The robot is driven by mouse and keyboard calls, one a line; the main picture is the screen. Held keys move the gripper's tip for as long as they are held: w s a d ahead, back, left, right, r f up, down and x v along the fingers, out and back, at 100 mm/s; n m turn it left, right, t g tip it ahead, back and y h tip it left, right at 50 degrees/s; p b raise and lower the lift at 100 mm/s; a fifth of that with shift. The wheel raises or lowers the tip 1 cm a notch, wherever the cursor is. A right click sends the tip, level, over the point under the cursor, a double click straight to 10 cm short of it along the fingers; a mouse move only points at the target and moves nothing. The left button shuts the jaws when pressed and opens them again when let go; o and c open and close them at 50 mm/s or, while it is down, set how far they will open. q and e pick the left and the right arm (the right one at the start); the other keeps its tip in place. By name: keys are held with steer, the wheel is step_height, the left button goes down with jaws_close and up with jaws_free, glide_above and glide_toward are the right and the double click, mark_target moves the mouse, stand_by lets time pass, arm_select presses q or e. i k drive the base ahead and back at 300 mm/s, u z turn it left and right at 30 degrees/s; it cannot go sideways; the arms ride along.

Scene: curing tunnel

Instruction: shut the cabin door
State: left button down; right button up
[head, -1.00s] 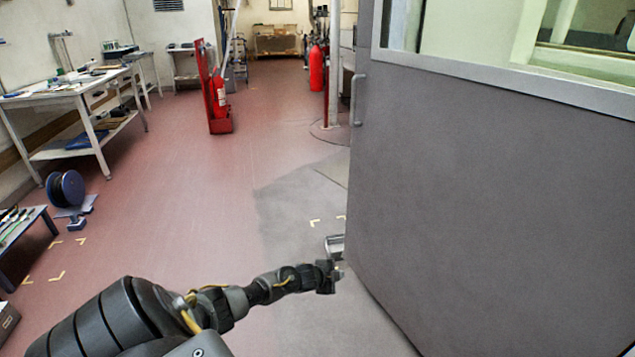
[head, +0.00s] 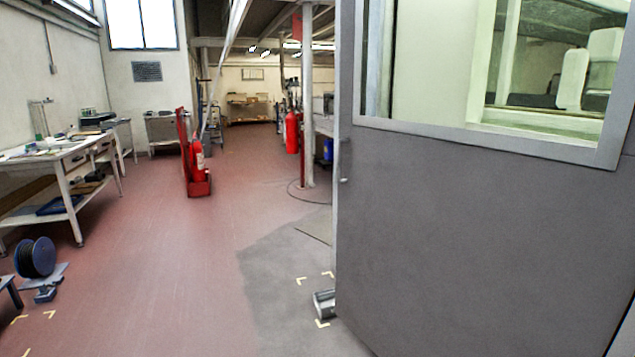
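The cabin door (head: 480,240) is a large grey panel with a window (head: 500,60) in its upper part. It fills the right side of the head view and stands open, its free edge toward the middle of the picture. A small handle (head: 344,162) sits near that edge. The door frame is not clearly visible. Neither of my grippers is in view.
A small metal object (head: 324,304) lies on the floor at the door's lower free edge, among yellow corner marks. Red fire extinguishers (head: 198,165) stand farther back. A workbench (head: 65,180) and a cable reel (head: 36,260) are at left. The red floor between is clear.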

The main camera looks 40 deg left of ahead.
mark_target(451, 241)
steer(key=z, duration=0.05)
steer(key=k, duration=0.25)
steer(key=u, duration=0.65)
steer(key=i, duration=1.7)
steer(key=z, duration=0.5)
